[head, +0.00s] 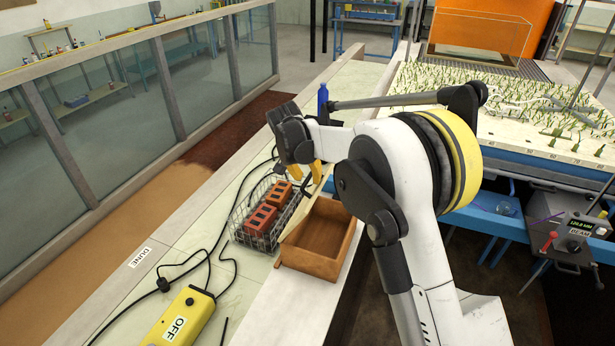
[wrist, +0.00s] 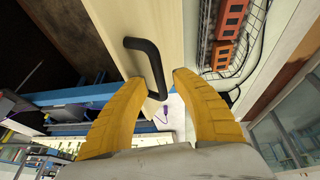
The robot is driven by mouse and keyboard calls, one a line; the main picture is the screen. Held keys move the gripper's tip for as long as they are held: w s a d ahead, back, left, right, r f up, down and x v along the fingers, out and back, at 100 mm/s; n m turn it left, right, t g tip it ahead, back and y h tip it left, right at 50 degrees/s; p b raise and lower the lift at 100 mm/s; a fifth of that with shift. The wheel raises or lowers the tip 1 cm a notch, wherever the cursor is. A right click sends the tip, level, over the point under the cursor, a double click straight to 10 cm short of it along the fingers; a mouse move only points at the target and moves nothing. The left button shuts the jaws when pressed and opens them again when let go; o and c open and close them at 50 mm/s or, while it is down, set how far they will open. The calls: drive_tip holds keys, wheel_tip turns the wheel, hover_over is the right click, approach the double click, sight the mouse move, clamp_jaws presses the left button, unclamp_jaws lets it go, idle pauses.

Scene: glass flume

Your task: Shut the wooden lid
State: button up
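The wooden box (head: 312,266) stands on the pale ledge, its open top showing a bare interior. Its light wooden lid (head: 303,208) is raised at the box's left side, tilted up and partly hidden by my gripper. In the wrist view the lid (wrist: 167,22) carries a black bar handle (wrist: 149,60). My gripper (wrist: 157,84) has its yellow fingers spread, with the lower end of the handle showing between the fingertips. I cannot tell whether they touch the handle. In the head view my gripper (head: 311,172) is at the lid's upper end.
A wire basket (head: 237,228) with red bricks (head: 260,219) stands just left of the lid. A yellow OFF box (head: 180,318) with black cables lies front left. A blue bottle (head: 322,100) stands behind my gripper. The glass flume wall (head: 140,90) runs along the left.

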clamp_jaws()
